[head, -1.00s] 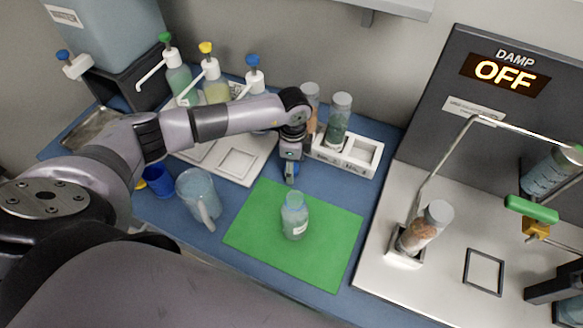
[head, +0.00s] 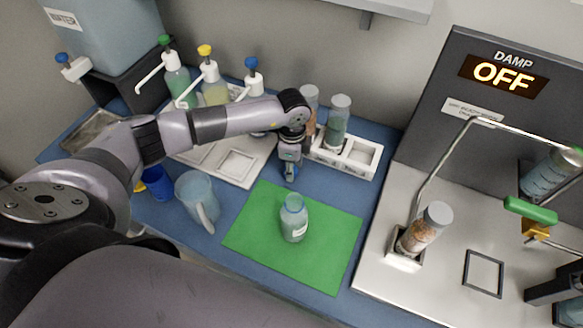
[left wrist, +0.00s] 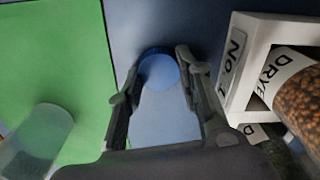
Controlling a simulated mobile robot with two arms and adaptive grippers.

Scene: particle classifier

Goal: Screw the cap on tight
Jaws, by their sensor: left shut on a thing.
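A translucent bottle (head: 293,222) with a pale label stands upright on the green mat (head: 258,232). I see no cap on its mouth. It also shows at the lower left of the left wrist view (left wrist: 38,142). My left gripper (head: 290,174) is just behind the mat, above the blue table, apart from the bottle. In the left wrist view the fingers (left wrist: 160,72) are shut on a round blue cap (left wrist: 159,70), held at the tips. The cap is small and mostly hidden in the head view. My right gripper is not in view.
A white rack (head: 350,158) with tubes stands close to my left gripper's right side. A jug (head: 195,192) and a blue cup (head: 157,182) are left of the mat. Pump bottles (head: 214,86) stand behind. A panel reading OFF (head: 505,75) is at right.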

